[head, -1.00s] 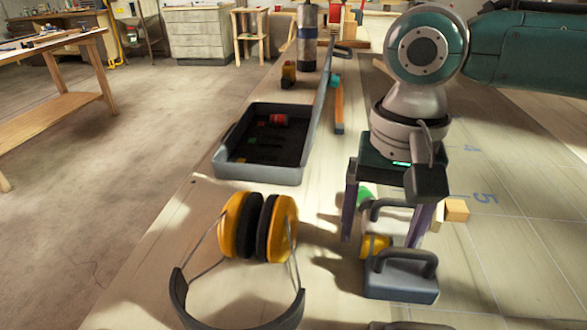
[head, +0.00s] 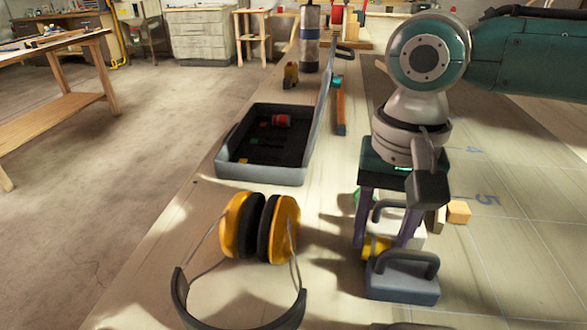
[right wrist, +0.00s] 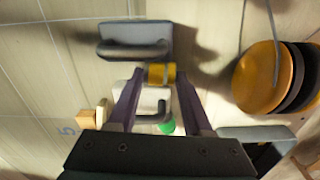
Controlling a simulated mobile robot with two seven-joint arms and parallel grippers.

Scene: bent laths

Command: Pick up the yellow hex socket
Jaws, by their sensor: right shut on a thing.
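The yellow hex socket (head: 377,247) is low between the purple fingers of my right gripper (head: 382,242), just behind a grey block with a handle (head: 402,281). In the right wrist view the socket (right wrist: 161,74) lies crosswise between the fingertips (right wrist: 160,77), which are shut on its two ends. Part of it is hidden by the fingers in the head view. I cannot tell any gap beneath it. My left gripper is not in view.
A second handled block (right wrist: 140,101) and a green thing (right wrist: 166,127) sit close by. Yellow ear defenders (head: 261,228) lie to the left. A grey case (head: 260,175) holding a red socket (head: 281,121) stands behind. A wooden block (head: 458,212) is at right.

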